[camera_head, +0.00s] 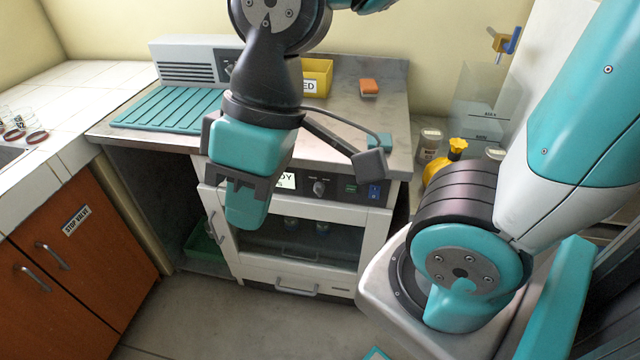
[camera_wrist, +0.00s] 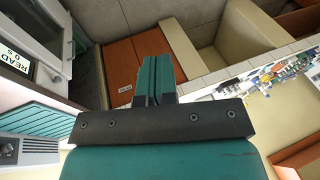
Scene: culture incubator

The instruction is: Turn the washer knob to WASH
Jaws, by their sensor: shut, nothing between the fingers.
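A white under-counter machine with a glass door (camera_head: 305,243) has a dark control panel. A small grey knob (camera_head: 319,188) sits on that panel, right of a partly hidden display (camera_head: 287,181). The knob's markings are too small to read. My gripper (camera_head: 245,212) is shut and empty, in front of the panel's left part and the door. It is left of the knob and apart from it. In the wrist view my shut fingers (camera_wrist: 156,78) point toward the floor and orange cabinet. The display (camera_wrist: 14,62) shows at the left edge there; the panel knob does not clearly show.
A green button (camera_head: 351,188) and blue switch (camera_head: 374,192) sit right of the knob. On the counter stand a white vented unit (camera_head: 185,62) with its own knob, a ribbed teal mat (camera_head: 165,108), a yellow bin (camera_head: 318,75) and an orange block (camera_head: 369,87). Open floor lies in front.

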